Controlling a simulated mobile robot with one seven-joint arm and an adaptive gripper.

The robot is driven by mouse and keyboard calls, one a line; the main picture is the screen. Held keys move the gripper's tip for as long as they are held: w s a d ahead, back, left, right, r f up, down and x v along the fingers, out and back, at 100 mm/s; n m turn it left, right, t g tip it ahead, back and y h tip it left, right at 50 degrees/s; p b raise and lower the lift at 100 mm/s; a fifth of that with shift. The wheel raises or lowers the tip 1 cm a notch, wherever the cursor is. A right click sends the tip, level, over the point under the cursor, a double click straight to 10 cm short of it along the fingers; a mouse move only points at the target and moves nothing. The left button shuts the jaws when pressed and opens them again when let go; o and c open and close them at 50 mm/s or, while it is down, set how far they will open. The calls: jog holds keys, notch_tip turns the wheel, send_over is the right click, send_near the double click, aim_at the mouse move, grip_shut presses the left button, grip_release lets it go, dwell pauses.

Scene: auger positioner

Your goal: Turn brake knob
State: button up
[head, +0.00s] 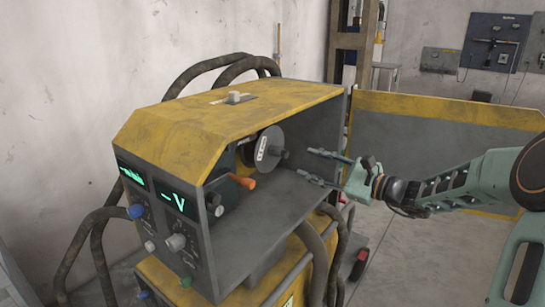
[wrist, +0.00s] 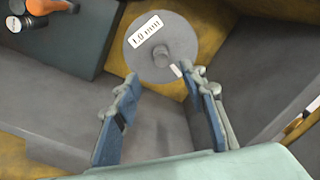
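A grey spool disc (head: 264,143) with a white label stands inside the open side of the yellow and grey machine. The brake knob, a small dark grey stub (head: 284,154), sticks out from the middle of the disc. In the wrist view the knob (wrist: 162,56) shows in front of the disc (wrist: 185,38), whose label reads "1.0 mm". My gripper (head: 308,164) is open and empty, to the right of the knob and apart from it. In the wrist view its two fingertips (wrist: 161,77) are spread, with the knob just beyond the gap between them.
The machine housing (head: 225,110) has a roof above the spool and a floor below it. An orange-handled lever (head: 242,181) stands left of the spool. An open yellow and grey door panel (head: 445,118) is behind my arm. Thick cables (head: 318,260) hang below.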

aim_at(283, 154)
jog(key=x, duration=1)
jog(key=shift+w+a, duration=0.25)
jog(key=shift+w, duration=0.05)
grip_shut()
